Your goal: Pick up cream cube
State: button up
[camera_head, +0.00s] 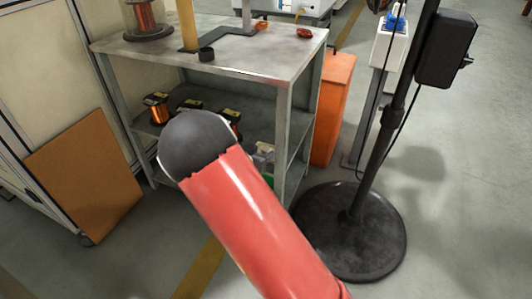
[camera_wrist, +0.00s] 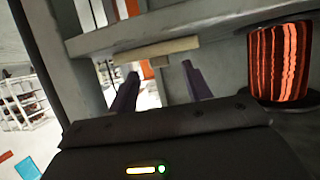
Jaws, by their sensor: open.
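My gripper (camera_wrist: 160,70) is open in the wrist view, with its two dark fingers apart and nothing held between them. I cannot tell whether either is the cream cube. No cream cube shows clearly in the head view, where my red arm and its dark end cover part of the shelves and hide the gripper.
A grey metal shelf unit (camera_head: 235,58) holds copper wire spools, including one on its middle shelf (camera_head: 157,108). A copper-coloured spool (camera_wrist: 280,62) stands right of my fingers. An orange bin (camera_head: 333,105) and a round black stand base (camera_head: 365,240) are on the right.

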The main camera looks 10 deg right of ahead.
aim_at(266, 151)
jog(key=x, duration=0.2)
jog(key=shift+w+d+f, duration=0.2)
jog(key=shift+w+f, duration=0.05)
jog(key=shift+f, duration=0.05)
jog(key=shift+c, duration=0.3)
jog(key=c, duration=1)
jog(key=shift+r, duration=0.1)
